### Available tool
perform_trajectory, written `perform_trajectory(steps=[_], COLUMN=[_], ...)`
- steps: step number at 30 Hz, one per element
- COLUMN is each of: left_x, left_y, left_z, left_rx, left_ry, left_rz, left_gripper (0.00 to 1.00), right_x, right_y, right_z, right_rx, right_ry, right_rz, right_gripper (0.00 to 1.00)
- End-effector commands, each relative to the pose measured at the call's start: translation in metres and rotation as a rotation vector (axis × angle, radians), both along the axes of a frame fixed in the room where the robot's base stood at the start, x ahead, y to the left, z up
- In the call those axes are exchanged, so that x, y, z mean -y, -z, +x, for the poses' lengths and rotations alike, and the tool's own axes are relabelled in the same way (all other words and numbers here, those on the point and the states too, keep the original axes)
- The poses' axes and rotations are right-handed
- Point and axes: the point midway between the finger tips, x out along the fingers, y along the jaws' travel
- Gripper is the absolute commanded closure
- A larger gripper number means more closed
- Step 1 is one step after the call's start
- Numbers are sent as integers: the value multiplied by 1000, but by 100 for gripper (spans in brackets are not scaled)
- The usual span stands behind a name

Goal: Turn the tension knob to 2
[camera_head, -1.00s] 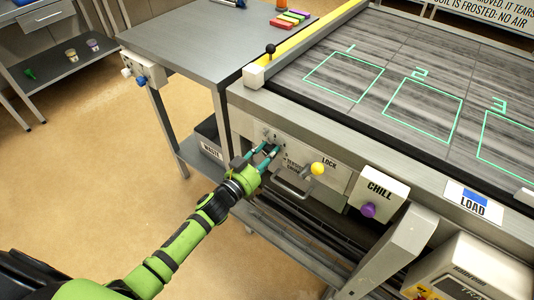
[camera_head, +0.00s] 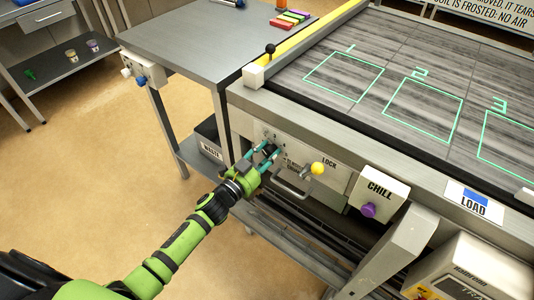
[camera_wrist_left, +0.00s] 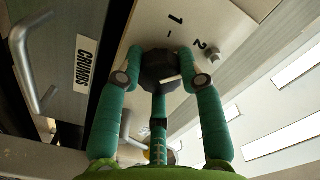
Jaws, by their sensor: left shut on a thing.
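The tension knob is a dark, faceted knob (camera_wrist_left: 160,68) on a pale panel (camera_wrist_left: 215,25). In the wrist view the marks 1 and 2 show on the panel above it, with 2 to the right of 1. My left gripper (camera_wrist_left: 160,78) has its teal fingers on both sides of the knob and is shut on it. In the head view this left gripper (camera_head: 264,153) reaches the front panel of the machine, and the dark knob (camera_head: 268,149) shows between its fingers. I cannot tell which mark the knob points at. My right gripper is not in view.
A yellow ball-ended lever (camera_head: 317,169) by the LOCK label and a metal handle (camera_head: 293,190) sit close right of my left gripper. The CHILL box (camera_head: 378,190) with a purple knob is farther right. A CRUMBS label (camera_wrist_left: 86,63) and bar handle show in the wrist view.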

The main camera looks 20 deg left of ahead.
Motion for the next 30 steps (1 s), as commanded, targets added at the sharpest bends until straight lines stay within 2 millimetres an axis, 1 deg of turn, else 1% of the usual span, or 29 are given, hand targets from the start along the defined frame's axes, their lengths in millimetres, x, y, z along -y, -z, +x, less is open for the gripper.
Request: perform_trajectory(steps=[1, 2, 3, 4, 14, 17, 20, 30], left_x=[-2, -2, -2, -2, -1, -3, -8, -32], left_y=[7, 7, 7, 7, 3, 3, 3, 4], left_z=[-2, -2, -2, -2, -1, -6, -20, -86], left_rx=[-15, -15, -15, -15, -6, -6, -7, -10], left_ry=[-5, -5, -5, -5, -2, -2, -2, -2], left_rz=[4, 4, 4, 4, 1, 1, 2, 1], left_gripper=[95, 95, 51, 39, 39, 39, 39, 39], right_x=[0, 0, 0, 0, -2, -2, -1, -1], right_y=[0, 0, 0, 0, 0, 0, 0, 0], right_z=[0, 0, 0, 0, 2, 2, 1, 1], right_rx=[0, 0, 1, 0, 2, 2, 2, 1], right_ry=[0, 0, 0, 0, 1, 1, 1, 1], right_rz=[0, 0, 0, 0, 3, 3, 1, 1], right_gripper=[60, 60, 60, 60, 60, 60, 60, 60])
